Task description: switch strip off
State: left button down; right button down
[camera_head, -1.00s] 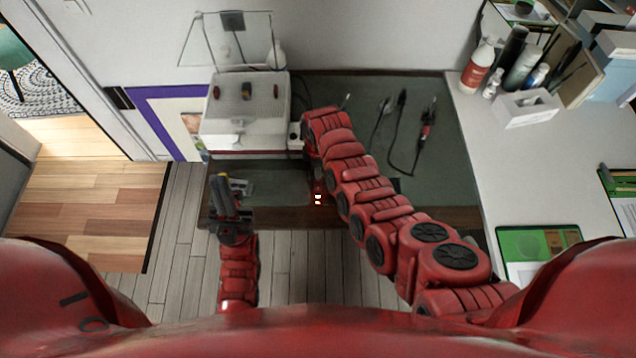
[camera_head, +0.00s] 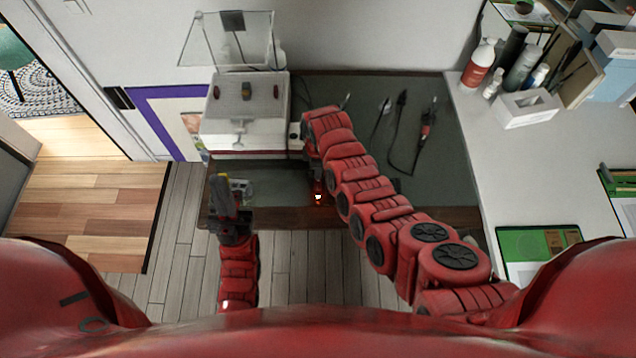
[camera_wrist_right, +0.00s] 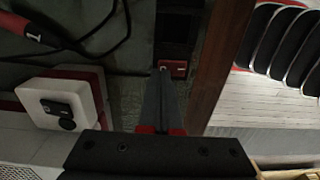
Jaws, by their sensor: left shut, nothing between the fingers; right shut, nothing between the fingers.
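In the right wrist view, a dark strip (camera_wrist_right: 178,30) lies along the wooden table edge, with a red switch (camera_wrist_right: 178,69) bearing a pale mark at its near end. My right gripper (camera_wrist_right: 163,72) is shut and empty. Its tips appear right beside the switch; I cannot tell whether they touch it. In the head view my right arm hides most of the strip, and the right gripper's tips cannot be made out. My left gripper (camera_head: 222,182) is shut and empty, over the table's front left corner, away from the switch.
A white device (camera_head: 245,108) with a raised clear lid (camera_head: 232,40) stands at the back left. Cables and a tool (camera_head: 427,123) lie on the dark table (camera_head: 455,165). A white box with a black socket (camera_wrist_right: 57,108) is left of my right fingers. Bottles (camera_head: 480,62) stand right.

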jog(key=shift+f+b, duration=0.65)
jog(key=shift+f, duration=0.3)
dwell(0.5)
jog(key=shift+r, duration=0.15)
jog(key=shift+r+p, duration=0.6)
jog(key=shift+p, duration=0.1)
jog(key=shift+s+f, duration=0.1)
jog(key=shift+s, duration=0.05)
